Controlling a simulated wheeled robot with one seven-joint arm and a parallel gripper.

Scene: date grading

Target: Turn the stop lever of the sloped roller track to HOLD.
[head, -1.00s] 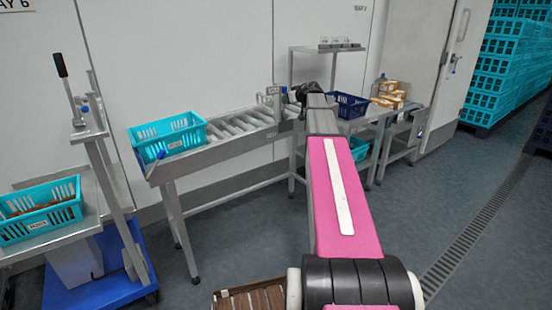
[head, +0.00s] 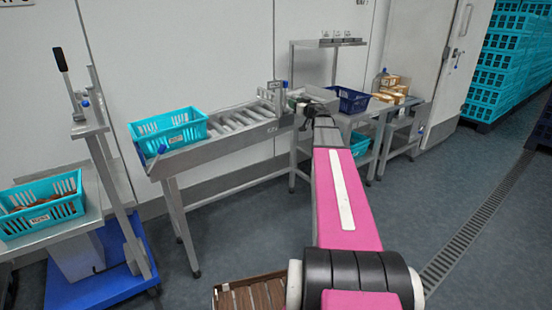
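The sloped roller track (head: 215,150) runs from the left centre up to the middle of the head view. A grey bracket (head: 274,92) with a small plate stands at its right end, with a blue knob (head: 285,85) beside it. Another blue knob (head: 162,150) shows at the track's left end, by the crate. I cannot tell for sure which knob is the stop lever's, nor read any HOLD mark. My gripper (head: 303,108) is at the far end of my pink arm, close to the track's right end. Its fingers are too small and dark to judge; contact is unclear.
A turquoise crate (head: 140,131) sits on the track's left end. A steel table behind my gripper carries a dark blue crate (head: 350,94); cartons (head: 393,88) stand further right. A lever stand (head: 95,125) and another turquoise crate (head: 40,222) are at left. The right floor is open.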

